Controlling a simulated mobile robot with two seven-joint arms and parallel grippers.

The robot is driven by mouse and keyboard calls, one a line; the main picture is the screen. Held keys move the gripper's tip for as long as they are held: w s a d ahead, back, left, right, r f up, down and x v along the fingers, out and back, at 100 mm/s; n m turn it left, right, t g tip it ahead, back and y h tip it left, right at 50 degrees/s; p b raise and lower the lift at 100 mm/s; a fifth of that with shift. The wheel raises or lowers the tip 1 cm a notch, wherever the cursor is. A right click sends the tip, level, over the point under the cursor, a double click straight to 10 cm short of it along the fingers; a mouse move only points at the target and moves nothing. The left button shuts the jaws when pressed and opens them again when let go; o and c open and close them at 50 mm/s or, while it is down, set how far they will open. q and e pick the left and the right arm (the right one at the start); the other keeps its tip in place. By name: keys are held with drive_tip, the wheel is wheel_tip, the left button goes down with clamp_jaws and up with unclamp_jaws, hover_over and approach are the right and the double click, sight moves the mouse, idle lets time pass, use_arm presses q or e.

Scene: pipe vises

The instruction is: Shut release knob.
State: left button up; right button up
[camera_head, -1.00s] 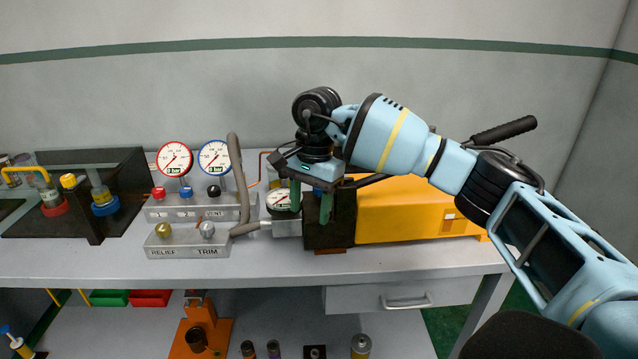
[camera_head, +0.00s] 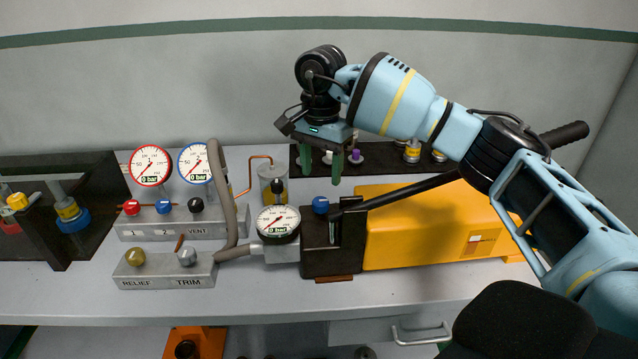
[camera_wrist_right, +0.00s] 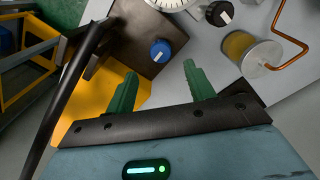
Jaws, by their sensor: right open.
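A blue knob with a white mark (camera_head: 321,204) sits on top of the black block (camera_head: 318,255) at the front end of the yellow pump (camera_head: 430,230). It also shows in the right wrist view (camera_wrist_right: 160,50). A black knob (camera_head: 277,187) stands behind the gauge, and shows in the wrist view (camera_wrist_right: 218,14). I cannot tell from markings which one is the release knob. My right gripper (camera_head: 321,175) is open and empty, its green fingers (camera_wrist_right: 160,68) pointing down, above and apart from the blue knob. My left gripper is not in view.
The pump's black lever (camera_head: 405,190) slants up to the right beside my right gripper. A gauge (camera_head: 278,222) reading 0 bar, a grey hose (camera_head: 228,200) and valve blocks (camera_head: 165,270) stand left. A dark rack (camera_head: 375,163) with fittings lies behind.

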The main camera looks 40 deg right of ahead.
sight(321, 200)
drive_tip(key=shift+w+d+r, duration=0.1)
drive_tip(key=shift+w+r, duration=0.05)
drive_tip(key=shift+w, duration=0.05)
drive_tip(key=shift+s, duration=0.15)
drive_tip(key=shift+f, duration=0.3)
wheel_tip(321, 200, down, 6)
drive_tip(key=shift+r, duration=0.1)
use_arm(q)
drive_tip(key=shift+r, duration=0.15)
use_arm(e)
drive_tip(key=shift+f, duration=0.7)
drive_tip(key=shift+c, duration=0.4)
drive_tip(key=c, duration=0.9)
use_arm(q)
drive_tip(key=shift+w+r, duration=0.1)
